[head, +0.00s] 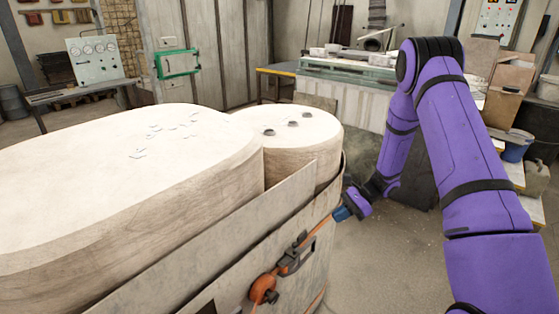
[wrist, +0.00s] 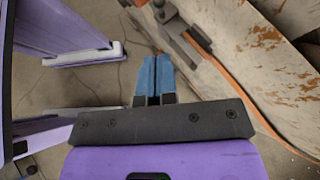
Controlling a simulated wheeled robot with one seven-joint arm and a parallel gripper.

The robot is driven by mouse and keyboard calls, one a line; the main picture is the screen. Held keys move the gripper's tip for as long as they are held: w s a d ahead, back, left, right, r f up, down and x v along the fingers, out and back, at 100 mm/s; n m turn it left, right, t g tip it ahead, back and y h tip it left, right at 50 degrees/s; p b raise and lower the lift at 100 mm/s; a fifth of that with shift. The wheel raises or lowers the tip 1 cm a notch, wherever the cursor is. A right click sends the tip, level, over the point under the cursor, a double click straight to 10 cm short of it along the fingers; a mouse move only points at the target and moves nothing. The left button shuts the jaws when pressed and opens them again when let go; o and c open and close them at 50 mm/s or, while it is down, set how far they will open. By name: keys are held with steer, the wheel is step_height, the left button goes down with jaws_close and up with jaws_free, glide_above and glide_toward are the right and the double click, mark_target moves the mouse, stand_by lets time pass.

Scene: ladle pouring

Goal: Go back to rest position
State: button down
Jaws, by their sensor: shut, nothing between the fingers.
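My purple arm reaches down on the right of the head view. My gripper (head: 341,214) has blue fingers and hangs low beside the right end of the wooden-sided mould (head: 225,228). In the wrist view the blue fingers (wrist: 154,72) lie together with nothing between them. The floor shows beyond the fingertips, and the mould's side with an orange strap (wrist: 205,45) is to their right. I cannot tell from these views how close the fingers are to the mould's side. No ladle shows in either view.
A workbench (head: 345,78) stands behind. Open floor (head: 385,270) lies right of the mould.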

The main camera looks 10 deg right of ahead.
steer(key=s+a+r+n+h, duration=0.2)
steer(key=s+r+n, duration=0.1)
steer(key=r, duration=0.6)
steer(key=s+a+r+n+h, duration=0.1)
steer(key=s+r+n+h, duration=0.2)
steer(key=r, duration=0.6)
steer(key=s+a+r+n, duration=0.2)
steer(key=s+r+n, duration=0.15)
steer(key=r, duration=0.55)
steer(key=s+r+n+t+h, duration=0.3)
steer(key=s+r, duration=0.3)
steer(key=s, duration=0.5)
steer(key=s+r+n+t+h, duration=0.2)
steer(key=s+r+n, duration=0.3)
steer(key=s, duration=0.5)
steer(key=shift+s+r+t+h, duration=0.35)
steer(key=shift+r+t+h, duration=0.05)
steer(key=shift+r+h, duration=0.35)
